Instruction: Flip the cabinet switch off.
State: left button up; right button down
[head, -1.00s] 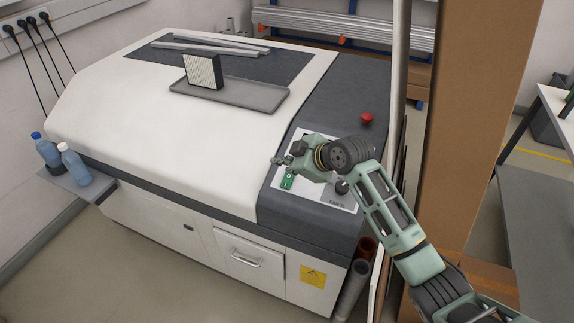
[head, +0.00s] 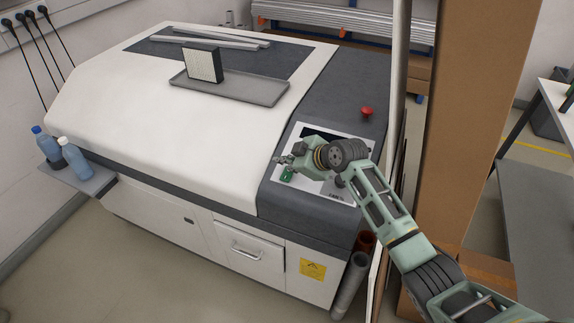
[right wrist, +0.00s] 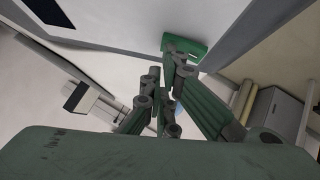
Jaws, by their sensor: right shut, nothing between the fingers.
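The cabinet switch is a green rocker (head: 287,174) on the light control panel (head: 345,194) at the right front of the big white cabinet. My right gripper (head: 281,160) is shut and empty, just over the switch, and hides its upper part in the head view. In the right wrist view the green switch (right wrist: 190,44) lies right at the fingertips of my right gripper (right wrist: 166,75). One fingertip overlaps the switch's lower edge; I cannot tell whether it touches. The switch's tilt is not clear. My left gripper is not in view.
A red button (head: 367,112) sits behind the panel. A grey tray (head: 250,94) with an upright block (head: 203,65) lies on the cabinet. Two blue bottles (head: 74,157) stand on a side shelf. A tall brown board (head: 470,110) stands close to my right arm.

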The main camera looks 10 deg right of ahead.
aim_at(284, 179)
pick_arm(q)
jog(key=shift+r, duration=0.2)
pick_arm(e)
jog(key=shift+s+f, duration=0.1)
jog(key=shift+s+a+p, duration=0.25)
jog(key=shift+s+p, duration=0.1)
jog(key=shift+p, duration=0.2)
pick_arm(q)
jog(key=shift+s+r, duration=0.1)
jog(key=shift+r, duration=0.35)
pick_arm(e)
jog(key=shift+s+a, duration=0.15)
jog(key=shift+s, duration=0.1)
